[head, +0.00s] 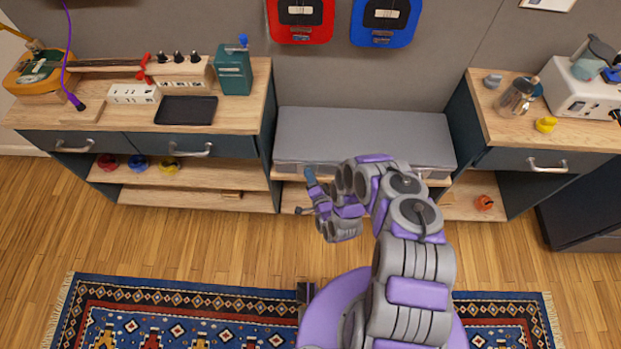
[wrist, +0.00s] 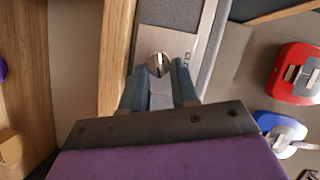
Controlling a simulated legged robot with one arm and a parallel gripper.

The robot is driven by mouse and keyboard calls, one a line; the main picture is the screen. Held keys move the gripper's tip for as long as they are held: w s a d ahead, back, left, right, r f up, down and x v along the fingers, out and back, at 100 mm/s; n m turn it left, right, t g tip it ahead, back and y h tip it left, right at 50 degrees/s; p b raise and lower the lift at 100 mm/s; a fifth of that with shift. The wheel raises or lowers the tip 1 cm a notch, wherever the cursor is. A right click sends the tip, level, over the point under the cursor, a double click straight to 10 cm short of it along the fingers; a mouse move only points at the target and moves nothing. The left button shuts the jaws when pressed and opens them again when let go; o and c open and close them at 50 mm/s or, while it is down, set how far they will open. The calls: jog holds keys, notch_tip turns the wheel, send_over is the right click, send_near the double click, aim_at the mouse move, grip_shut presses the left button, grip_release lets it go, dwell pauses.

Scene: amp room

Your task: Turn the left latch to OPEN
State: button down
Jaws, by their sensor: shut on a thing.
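The left latch (wrist: 158,64) is a small round metal knob on a silver plate (wrist: 182,44), seen in the wrist view. The plate has small dark markings beside the knob, too small to read. My gripper (wrist: 160,82) is shut on the latch, its blue-grey fingers on either side of the knob. In the head view my gripper (head: 311,180) is at the front left part of the grey bench (head: 365,137). The latch itself cannot be made out in the head view.
A wooden cabinet (head: 237,116) with drawers and open shelves stands to the left of the bench, another (head: 480,135) to the right. A red box (head: 300,22) and a blue box (head: 385,24) hang on the wall. A patterned rug (head: 180,318) lies on the floor.

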jog(key=shift+s+d+f+m, duration=0.15)
jog(key=shift+f+m, duration=0.1)
jog(key=shift+m, duration=0.35)
jog(key=c, duration=0.9)
grip_release()
jog(key=shift+r, duration=0.1)
